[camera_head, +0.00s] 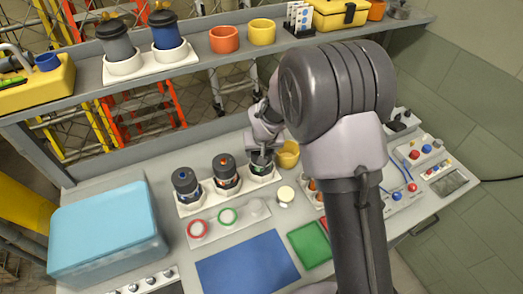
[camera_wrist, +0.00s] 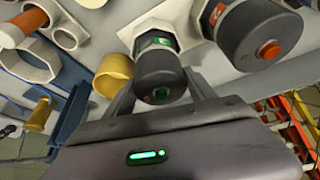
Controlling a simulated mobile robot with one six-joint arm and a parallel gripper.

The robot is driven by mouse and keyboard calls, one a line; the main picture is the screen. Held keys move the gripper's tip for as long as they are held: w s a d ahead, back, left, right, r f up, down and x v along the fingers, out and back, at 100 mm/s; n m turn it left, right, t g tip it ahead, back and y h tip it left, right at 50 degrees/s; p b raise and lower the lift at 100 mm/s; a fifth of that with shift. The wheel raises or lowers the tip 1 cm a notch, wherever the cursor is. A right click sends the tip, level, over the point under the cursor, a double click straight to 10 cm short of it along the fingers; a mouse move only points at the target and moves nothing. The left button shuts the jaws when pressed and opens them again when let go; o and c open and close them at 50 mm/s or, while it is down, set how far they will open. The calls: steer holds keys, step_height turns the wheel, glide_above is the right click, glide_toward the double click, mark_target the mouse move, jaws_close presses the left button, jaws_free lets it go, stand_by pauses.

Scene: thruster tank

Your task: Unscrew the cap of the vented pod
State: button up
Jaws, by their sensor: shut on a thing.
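Three dark-capped pods stand upright in a white rack (camera_head: 196,207) on the bench: a left one (camera_head: 186,184) with a blue button, a middle one (camera_head: 225,169) with an orange button, and a right one with a green button (camera_head: 262,168). My gripper (camera_head: 262,150) comes down over the right pod and hides most of it. In the wrist view my gripper (camera_wrist: 163,88) is shut on the dark cap (camera_wrist: 160,75) of the green-button pod, one finger on each side. The orange-button pod (camera_wrist: 265,36) stands beside it. I cannot tell any vent on the pods.
A yellow cup (camera_head: 288,155) stands close to the right of the gripped pod. In front lie a holder with red and green rings (camera_head: 228,216), a round cream piece (camera_head: 285,195), a blue mat (camera_head: 247,265) and a green mat (camera_head: 309,246). A shelf edge (camera_head: 200,75) runs behind.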

steer(key=shift+r+n+p, duration=0.1)
steer(key=shift+n+p, duration=0.5)
steer(key=shift+p, duration=1.35)
steer(key=shift+f+n+y+b, duration=0.25)
steer(key=shift+n+y+b, duration=0.05)
steer(key=shift+b, duration=0.3)
steer(key=shift+n+b, duration=0.4)
steer(key=shift+n+y+b, duration=0.3)
steer(key=shift+n+b, duration=0.1)
steer(key=shift+b, duration=0.85)
steer(key=shift+b, duration=0.45)
steer(key=shift+s+r, duration=0.15)
steer(key=shift+s, duration=0.05)
steer(key=shift+n+b, duration=0.4)
steer(key=shift+b, duration=0.25)
steer(key=shift+n+g+y+b, duration=0.3)
steer(key=shift+n+y+b, duration=0.15)
steer(key=shift+b, duration=0.6)
steer(key=shift+n+b, duration=0.65)
steer(key=shift+b, duration=0.15)
